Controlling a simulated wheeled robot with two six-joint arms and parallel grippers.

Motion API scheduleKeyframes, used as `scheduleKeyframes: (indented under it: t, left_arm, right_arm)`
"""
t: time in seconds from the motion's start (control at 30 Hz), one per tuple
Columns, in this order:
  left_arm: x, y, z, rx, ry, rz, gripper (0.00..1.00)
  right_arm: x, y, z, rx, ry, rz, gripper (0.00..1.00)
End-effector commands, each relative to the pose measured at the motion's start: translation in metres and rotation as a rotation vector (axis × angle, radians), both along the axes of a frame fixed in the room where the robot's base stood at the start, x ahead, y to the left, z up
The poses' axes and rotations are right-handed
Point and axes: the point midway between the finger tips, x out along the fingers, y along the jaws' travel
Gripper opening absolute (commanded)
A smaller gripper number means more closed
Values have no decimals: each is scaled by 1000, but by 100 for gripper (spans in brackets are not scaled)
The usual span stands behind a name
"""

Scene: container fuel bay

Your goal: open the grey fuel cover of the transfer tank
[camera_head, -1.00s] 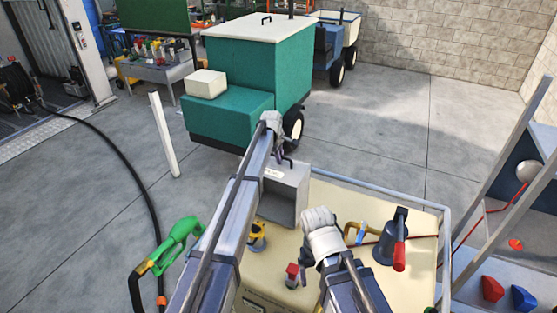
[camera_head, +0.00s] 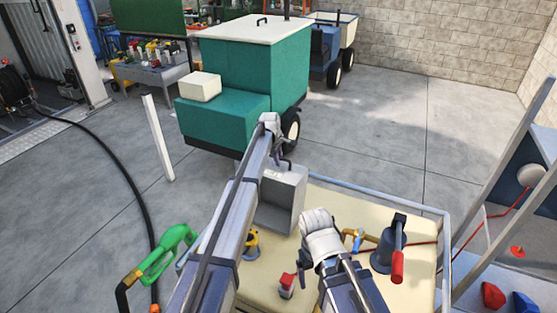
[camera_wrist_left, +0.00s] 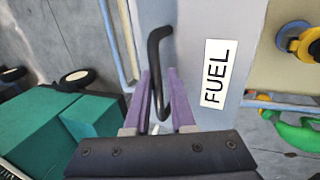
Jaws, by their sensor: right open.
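The grey fuel cover (camera_head: 290,183) is part of a box-like housing at the back left of the cream transfer tank (camera_head: 340,198). In the left wrist view its grey face carries a white FUEL label (camera_wrist_left: 215,74). A black bent handle (camera_wrist_left: 154,48) stands at its left edge. My left gripper (camera_wrist_left: 159,76) has its two purple fingers on either side of this handle, with a gap still visible. In the head view my left gripper (camera_head: 277,158) is partly hidden by its own wrist. My right gripper (camera_head: 304,262) is open and empty above the tank top.
A red-handled valve (camera_head: 397,262), a red knob (camera_head: 287,283) and a yellow fitting (camera_head: 252,243) stand on the tank. A green nozzle (camera_head: 168,250) with a black hose hangs left. A teal vehicle (camera_head: 230,115) stands behind. Clear floor lies at the back right.

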Motion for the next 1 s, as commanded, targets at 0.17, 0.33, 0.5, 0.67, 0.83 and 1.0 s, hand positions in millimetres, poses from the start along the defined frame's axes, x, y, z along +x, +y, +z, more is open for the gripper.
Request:
scheduleKeyframes:
  t: [0.17,0.33,0.5,0.67,0.83,1.0]
  left_arm:
    - [-1,0,0,1,2,0,43]
    - [-1,1,0,2,2,0,45]
    - [-1,1,2,2,1,-1,45]
    - [-4,2,12,2,2,0,45]
    - [-9,4,31,2,2,0,45]
    - [-16,6,54,2,2,0,45]
  right_arm:
    - [0,0,0,0,0,0,87]
    - [0,0,0,0,0,0,87]
    - [0,0,2,0,0,0,87]
    - [0,0,12,0,0,-2,87]
    - [0,0,31,1,0,-5,87]
    - [0,0,54,0,1,-6,87]
